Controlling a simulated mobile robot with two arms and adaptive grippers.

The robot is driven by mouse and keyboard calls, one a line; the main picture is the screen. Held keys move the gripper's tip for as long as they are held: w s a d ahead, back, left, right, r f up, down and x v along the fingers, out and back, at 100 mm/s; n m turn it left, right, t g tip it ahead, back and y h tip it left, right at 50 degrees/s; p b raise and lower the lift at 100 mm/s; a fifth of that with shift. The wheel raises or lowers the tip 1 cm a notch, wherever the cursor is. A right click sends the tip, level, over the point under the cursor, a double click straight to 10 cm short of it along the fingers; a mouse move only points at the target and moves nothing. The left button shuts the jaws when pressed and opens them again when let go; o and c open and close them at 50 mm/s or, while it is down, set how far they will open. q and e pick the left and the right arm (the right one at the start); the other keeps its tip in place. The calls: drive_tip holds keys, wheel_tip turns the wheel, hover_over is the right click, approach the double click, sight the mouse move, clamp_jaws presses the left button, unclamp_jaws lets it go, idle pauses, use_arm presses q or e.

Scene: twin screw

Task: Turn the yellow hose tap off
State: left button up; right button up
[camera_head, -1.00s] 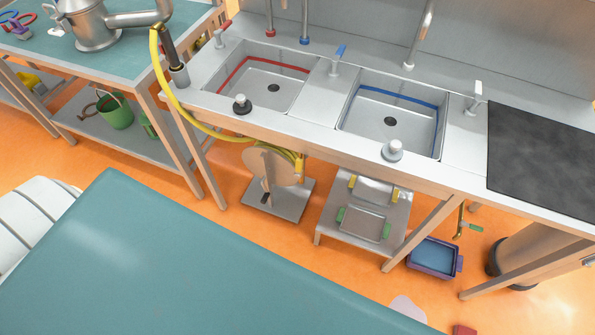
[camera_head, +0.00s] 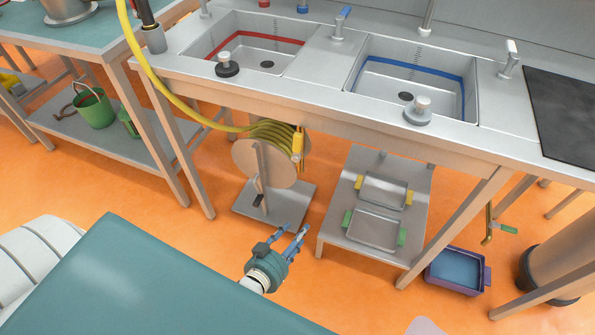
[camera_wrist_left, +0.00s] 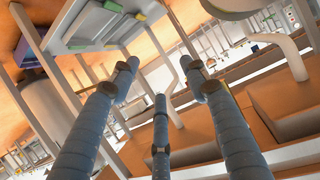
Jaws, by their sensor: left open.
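A yellow hose (camera_head: 150,72) hangs from the top left and runs under the counter to coils on a round reel (camera_head: 262,160). A yellow fitting (camera_head: 297,146) hangs at the right side of the coils; I cannot tell whether it is a tap or a nozzle. A separate brass tap with a green handle (camera_head: 507,228) is under the counter at right. My left gripper (camera_head: 292,232) is open and empty, in front of and below the reel, apart from it. Its spread fingers also show in the left wrist view (camera_wrist_left: 160,78). My right gripper is not in view.
A steel stand with two trays (camera_head: 335,235) is right of the reel. A purple tub of water (camera_head: 430,275) and a bin (camera_head: 545,265) stand farther right. A teal tabletop (camera_head: 130,285) fills the lower left. Bare orange floor lies around the reel base.

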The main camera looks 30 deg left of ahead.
use_arm(q)
drive_tip(key=w+a+r+t+y+b, duration=0.1)
drive_tip(key=w+r+t+b, duration=0.1)
drive_tip(key=r+t+b, duration=0.15)
drive_tip(key=w+a+r+t+b, duration=0.2)
drive_tip(key=r+b, duration=0.3)
drive_tip(key=n+t+y+b, duration=0.1)
drive_tip(key=t+b, duration=0.2)
drive_tip(key=b, duration=0.3)
approach(299, 145)
drive_tip(key=shift+t, duration=0.25)
drive_tip(key=x, duration=0.8)
drive_tip(key=shift+f, duration=0.15)
drive_tip(key=shift+w+a+r, duration=0.1)
drive_tip(key=shift+w+r, duration=0.15)
drive_tip(key=shift+w, duration=0.4)
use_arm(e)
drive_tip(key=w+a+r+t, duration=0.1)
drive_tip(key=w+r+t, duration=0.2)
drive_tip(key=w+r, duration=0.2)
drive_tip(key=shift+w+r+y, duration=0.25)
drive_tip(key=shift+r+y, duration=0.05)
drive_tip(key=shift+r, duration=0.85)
use_arm(q)
clamp_jaws()
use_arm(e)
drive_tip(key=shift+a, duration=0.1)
